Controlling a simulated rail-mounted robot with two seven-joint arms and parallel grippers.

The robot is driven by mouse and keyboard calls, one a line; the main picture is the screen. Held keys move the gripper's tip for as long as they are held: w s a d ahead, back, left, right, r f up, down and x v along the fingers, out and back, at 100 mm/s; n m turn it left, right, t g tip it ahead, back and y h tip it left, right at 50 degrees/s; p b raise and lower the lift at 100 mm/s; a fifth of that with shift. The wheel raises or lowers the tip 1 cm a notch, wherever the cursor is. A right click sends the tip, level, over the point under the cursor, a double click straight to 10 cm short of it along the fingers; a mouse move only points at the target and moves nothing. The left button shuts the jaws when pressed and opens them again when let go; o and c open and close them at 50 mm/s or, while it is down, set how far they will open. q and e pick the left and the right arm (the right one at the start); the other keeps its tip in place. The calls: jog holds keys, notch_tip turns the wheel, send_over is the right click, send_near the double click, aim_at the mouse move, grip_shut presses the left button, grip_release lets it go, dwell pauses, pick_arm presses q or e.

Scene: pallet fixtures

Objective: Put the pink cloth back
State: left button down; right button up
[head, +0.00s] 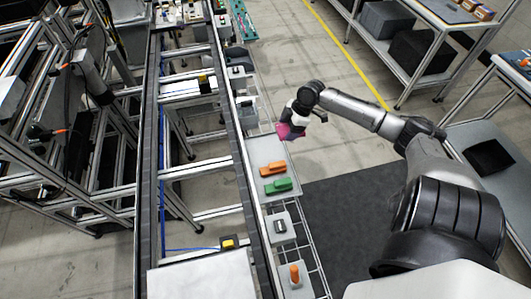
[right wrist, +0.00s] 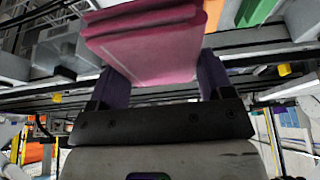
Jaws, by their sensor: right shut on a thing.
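The pink cloth (head: 283,131) is a folded bundle at the far end of a light grey tray (head: 257,151). In the right wrist view the cloth (right wrist: 150,45) fills the upper middle, its folded layers facing the camera. My right gripper (head: 294,128) is shut on the cloth, with one purple finger on each side of it. I cannot tell whether the cloth touches the tray or hangs just above it. My left gripper is not in view.
Nearer are a dark piece on a grey plate (head: 279,226) and an orange peg (head: 295,274). A conveyor frame (head: 233,150) runs along the left. Floor is open beyond the gripper.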

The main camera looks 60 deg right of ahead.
jog(key=d, duration=0.1)
jog(key=s+d+f, duration=0.1)
jog(key=shift+d+b, duration=0.3)
jog(key=shift+b, duration=0.1)
jog(key=shift+w+d+f, duration=0.1)
jog(key=shift+w+f, duration=0.1)
jog(key=shift+f, duration=0.1)
jog(key=b, duration=0.2)
send_over(260, 148)
jog(key=s+d, duration=0.1)
jog(key=f, duration=0.6)
jog(key=shift+s, duration=0.2)
jog(key=shift+w+a+f, duration=0.1)
jog(key=shift+w+f, duration=0.1)
jog(key=shift+w, duration=0.05)
jog(key=shift+f, duration=2.05)
jog(key=shift+f+b, duration=0.15)
jog(key=shift+b, duration=0.15)
jog(key=o, duration=0.7)
